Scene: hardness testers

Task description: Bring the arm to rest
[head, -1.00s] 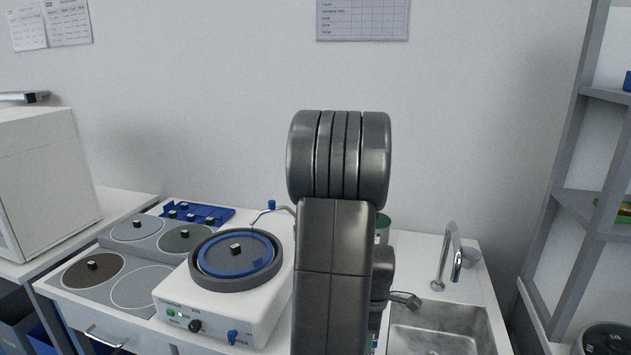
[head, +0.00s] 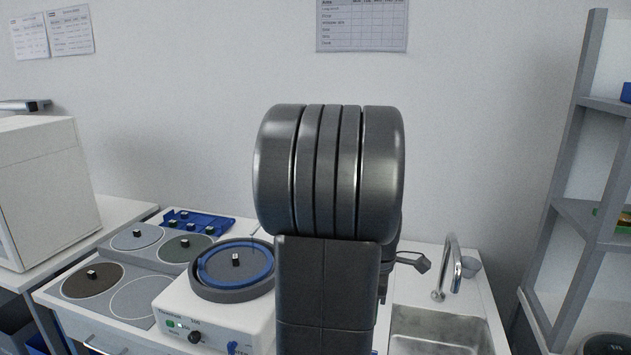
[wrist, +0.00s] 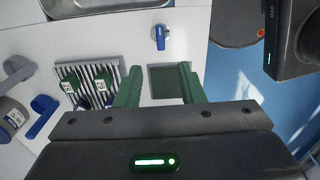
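My arm (head: 328,175) stands raised in the middle of the head view and hides part of the counter behind it. In the wrist view my gripper (wrist: 160,85) has its two green fingers apart. Nothing shows held between them. A dark green square (wrist: 168,82) on the white surface shows through the gap, below the fingers. In the head view the gripper is mostly hidden behind the arm.
A polishing machine (head: 220,312) stands left of my arm, with several discs beside it. A sink (head: 436,330) and tap (head: 453,265) are to the right. In the wrist view, a ribbed rack (wrist: 88,76) holds small green blocks. Shelves (head: 590,170) stand far right.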

